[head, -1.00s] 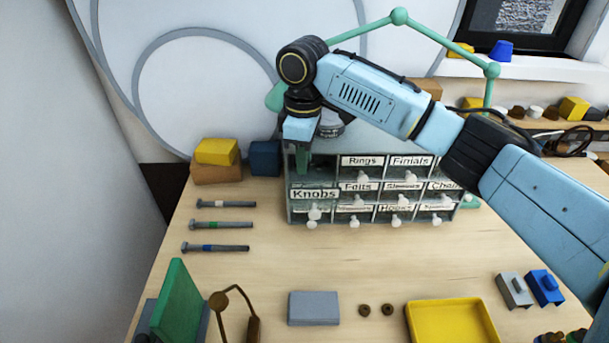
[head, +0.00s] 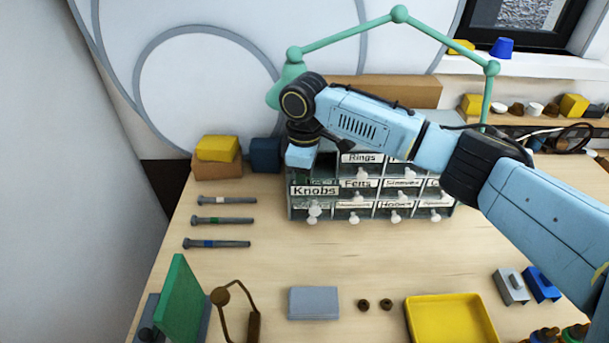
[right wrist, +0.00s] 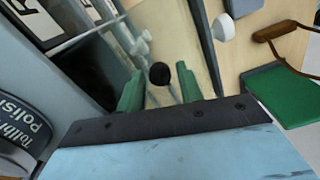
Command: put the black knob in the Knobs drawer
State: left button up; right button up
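The Knobs drawer (head: 315,190) is pulled out at the left of the small-parts cabinet; its label faces front. My right gripper (right wrist: 160,80) points down into this drawer, and its fingers are hidden there in the head view. In the right wrist view its green fingers are apart. The black knob (right wrist: 160,74) shows between the fingertips with a small gap on each side, apparently inside the drawer. I cannot tell whether it rests on the drawer floor. The knob is hidden in the head view. My left gripper is not in view.
The cabinet's other drawers (head: 397,183) are shut. Three bolts (head: 225,220) lie left of it. A yellow tray (head: 450,318), a grey block (head: 314,303) and a green panel (head: 182,308) are nearer me. The table's middle is clear.

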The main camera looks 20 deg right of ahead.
jog(key=shift+o, duration=0.5)
jog(key=shift+r, duration=0.3)
notch_tip(320, 180, up, 12)
jog(key=b, duration=0.1)
jog(key=shift+b, duration=0.3)
jog(key=shift+f, duration=0.15)
